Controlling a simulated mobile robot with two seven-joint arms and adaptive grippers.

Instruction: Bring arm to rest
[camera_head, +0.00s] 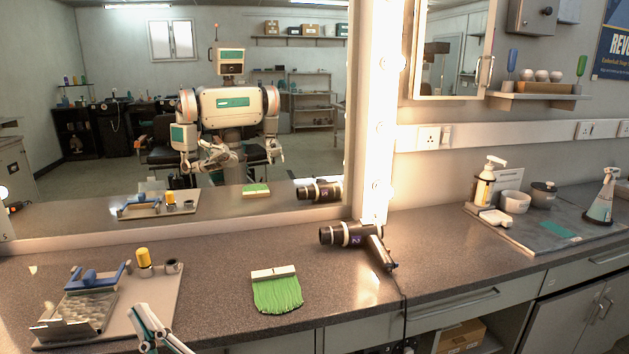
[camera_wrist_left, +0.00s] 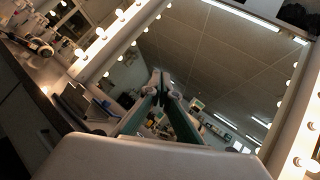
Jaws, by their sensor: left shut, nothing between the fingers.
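My right gripper is not directly in view. The mirror (camera_head: 110,190) reflects my own body and arms, too small to judge the grippers.
The grey board (camera_head: 165,300) holds a blue-handled tool (camera_head: 95,278), a yellow-capped item (camera_head: 144,258) and a metal plate. A green brush (camera_head: 277,292) and a hair dryer (camera_head: 352,234) lie on the counter (camera_head: 220,270). A dispenser (camera_head: 484,188) and spray bottle (camera_head: 603,200) stand right.

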